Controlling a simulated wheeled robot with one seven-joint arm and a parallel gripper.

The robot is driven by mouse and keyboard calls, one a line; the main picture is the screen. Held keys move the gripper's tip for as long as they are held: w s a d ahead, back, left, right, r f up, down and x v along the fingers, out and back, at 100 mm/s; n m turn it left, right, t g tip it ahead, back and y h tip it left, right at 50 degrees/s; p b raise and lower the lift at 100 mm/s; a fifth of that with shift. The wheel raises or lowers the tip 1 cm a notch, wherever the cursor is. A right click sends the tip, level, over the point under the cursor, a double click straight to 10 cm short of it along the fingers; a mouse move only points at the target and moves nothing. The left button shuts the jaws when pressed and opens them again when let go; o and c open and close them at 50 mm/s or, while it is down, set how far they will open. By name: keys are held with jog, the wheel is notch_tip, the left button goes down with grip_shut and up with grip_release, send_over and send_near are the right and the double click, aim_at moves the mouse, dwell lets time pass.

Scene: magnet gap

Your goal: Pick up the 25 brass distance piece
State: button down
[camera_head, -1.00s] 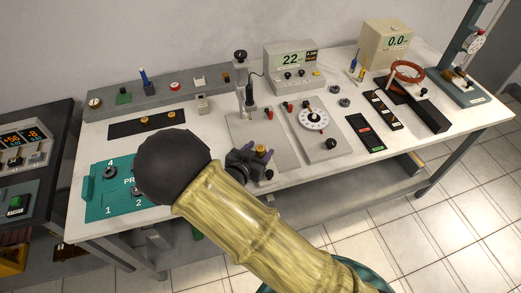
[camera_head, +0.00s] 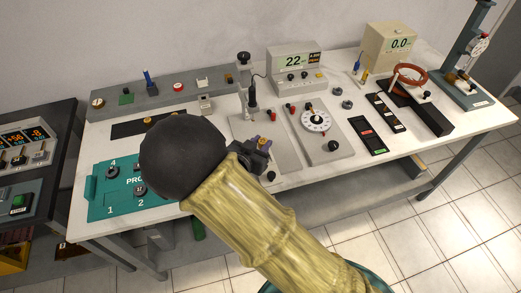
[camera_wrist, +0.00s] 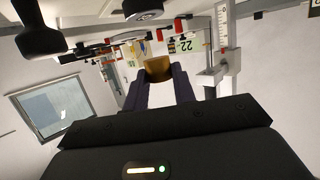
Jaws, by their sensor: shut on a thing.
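My gripper (camera_head: 262,145) is over the middle of the white bench, beside the grey panels. In the wrist view its two dark fingers (camera_wrist: 158,88) are closed on a brass piece (camera_wrist: 158,68), held at the fingertips. No number is legible on it, so I cannot tell whether it is the 25. The black strip (camera_head: 120,129) at the back left carries another brass piece (camera_head: 148,119); my arm partly hides the strip's right part.
A teal board (camera_head: 98,190) with numbered spots lies at the front left. A grey panel with a dial (camera_head: 314,118) and a readout showing 22 (camera_head: 294,60) stand behind and right. A post with a cable (camera_head: 252,100) rises close behind my gripper. A red ring (camera_head: 410,76) is at the right.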

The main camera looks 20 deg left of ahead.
aim_at(261, 144)
notch_tip(261, 144, up, 6)
jog(key=shift+f, duration=0.1)
